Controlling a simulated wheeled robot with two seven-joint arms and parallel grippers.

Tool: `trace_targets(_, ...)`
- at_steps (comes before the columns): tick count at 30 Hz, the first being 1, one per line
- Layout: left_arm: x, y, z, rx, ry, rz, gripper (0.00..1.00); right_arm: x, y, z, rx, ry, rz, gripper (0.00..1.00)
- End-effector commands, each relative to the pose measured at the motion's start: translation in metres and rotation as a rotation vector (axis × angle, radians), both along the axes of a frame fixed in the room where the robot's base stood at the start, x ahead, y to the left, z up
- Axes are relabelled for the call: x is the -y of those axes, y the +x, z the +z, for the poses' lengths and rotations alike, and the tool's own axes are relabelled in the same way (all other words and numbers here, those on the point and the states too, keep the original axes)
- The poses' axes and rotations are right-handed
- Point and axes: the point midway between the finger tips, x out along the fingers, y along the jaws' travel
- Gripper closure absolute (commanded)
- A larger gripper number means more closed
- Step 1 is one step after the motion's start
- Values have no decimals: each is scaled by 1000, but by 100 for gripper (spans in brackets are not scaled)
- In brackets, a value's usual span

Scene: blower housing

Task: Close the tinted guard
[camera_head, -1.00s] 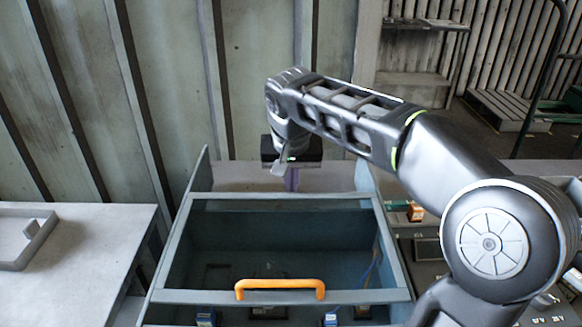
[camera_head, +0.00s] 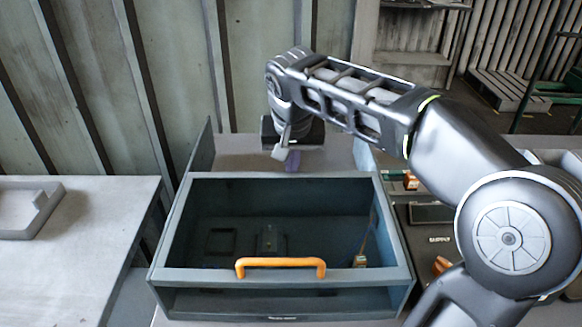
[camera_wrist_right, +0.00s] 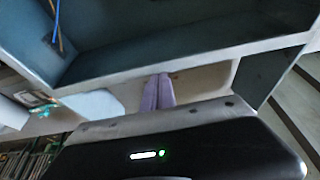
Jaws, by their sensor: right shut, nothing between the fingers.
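The tinted guard (camera_head: 283,181) is a dark see-through panel in a blue-grey frame on the blower housing (camera_head: 285,305). Its orange handle (camera_head: 281,267) is on the front bar, nearest me. In the right wrist view the fingers (camera_wrist_right: 158,92) stand beside a blue-grey frame edge (camera_wrist_right: 190,62); contact is unclear. My left gripper is out of view.
A grey bench (camera_head: 70,270) with a shallow tray (camera_head: 30,212) stands left. A dark supply panel (camera_head: 435,235) and small parts lie right of the housing, partly behind my right arm. A ribbed wall is close behind.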

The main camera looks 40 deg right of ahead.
Motion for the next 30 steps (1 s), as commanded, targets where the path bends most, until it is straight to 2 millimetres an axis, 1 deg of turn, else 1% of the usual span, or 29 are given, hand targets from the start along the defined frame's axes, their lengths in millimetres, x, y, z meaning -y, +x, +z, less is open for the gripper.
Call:
trace_targets(1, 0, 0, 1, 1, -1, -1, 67, -12, -9, -6, -41, 24, 9, 100)
trace_targets(8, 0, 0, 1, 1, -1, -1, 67, -14, -9, -5, -40, 24, 12, 100)
trace_targets(11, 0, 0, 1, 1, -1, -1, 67, -14, -9, -2, -38, 23, 13, 100)
trace_targets(14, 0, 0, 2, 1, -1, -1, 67, -15, -9, 8, -34, 22, 14, 100)
trace_targets(21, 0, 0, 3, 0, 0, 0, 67, -13, -12, 46, -18, 13, 10, 100)
trace_targets(24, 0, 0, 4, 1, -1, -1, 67, -13, -12, 59, -14, 11, 9, 100)
trace_targets(27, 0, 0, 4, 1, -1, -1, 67, -13, -13, 66, -13, 9, 6, 100)
trace_targets(30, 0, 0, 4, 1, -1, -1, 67, -12, -13, 67, -13, 9, 6, 100)
